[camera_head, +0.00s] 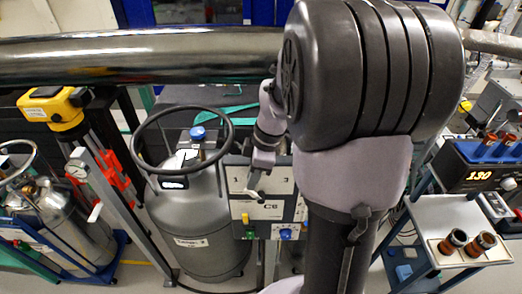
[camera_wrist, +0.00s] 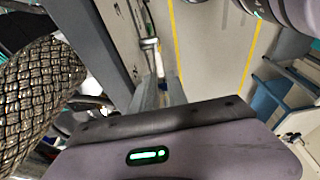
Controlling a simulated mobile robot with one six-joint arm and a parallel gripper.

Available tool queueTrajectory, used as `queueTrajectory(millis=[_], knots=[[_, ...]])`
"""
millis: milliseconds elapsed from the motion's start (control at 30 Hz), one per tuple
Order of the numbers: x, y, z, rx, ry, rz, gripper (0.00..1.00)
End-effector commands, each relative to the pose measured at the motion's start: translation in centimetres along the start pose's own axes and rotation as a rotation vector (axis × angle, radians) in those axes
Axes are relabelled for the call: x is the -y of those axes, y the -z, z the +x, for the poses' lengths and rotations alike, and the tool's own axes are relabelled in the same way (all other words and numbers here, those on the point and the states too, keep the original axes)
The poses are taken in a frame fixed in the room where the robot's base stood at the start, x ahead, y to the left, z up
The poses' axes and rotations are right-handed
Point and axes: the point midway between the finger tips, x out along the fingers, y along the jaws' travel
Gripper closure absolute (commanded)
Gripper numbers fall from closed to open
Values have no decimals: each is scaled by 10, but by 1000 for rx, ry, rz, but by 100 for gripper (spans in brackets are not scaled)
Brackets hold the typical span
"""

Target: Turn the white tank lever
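A grey tank (camera_head: 205,225) with a dark ring handle (camera_head: 137,150) stands left of centre in the head view. On its top are a blue cap (camera_head: 197,132) and a small white part (camera_head: 187,155), which may be the white lever. My arm fills the right of centre. My gripper (camera_head: 256,193) seems to hang right of the tank, before a panel; a pale hooked piece there is too small to identify as finger or lever. In the wrist view, my mauve housing hides most of the gripper. I cannot tell its opening or see anything held.
A control panel (camera_head: 270,210) stands right of the tank. Another tank (camera_head: 75,225) stands at left beside a yellow device (camera_head: 55,106). A trolley (camera_head: 440,220) with brown-and-black cylinders is at right. Floor shows in the wrist view (camera_wrist: 215,50).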

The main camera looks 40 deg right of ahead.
Motion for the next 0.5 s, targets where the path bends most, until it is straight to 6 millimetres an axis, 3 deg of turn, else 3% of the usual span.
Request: queueTrajectory(millis=[300, 500], knots=[[-1, 0, -81, 0, -3, 0, 81], [0, 0, -119, 1, -1, 0, 81]])
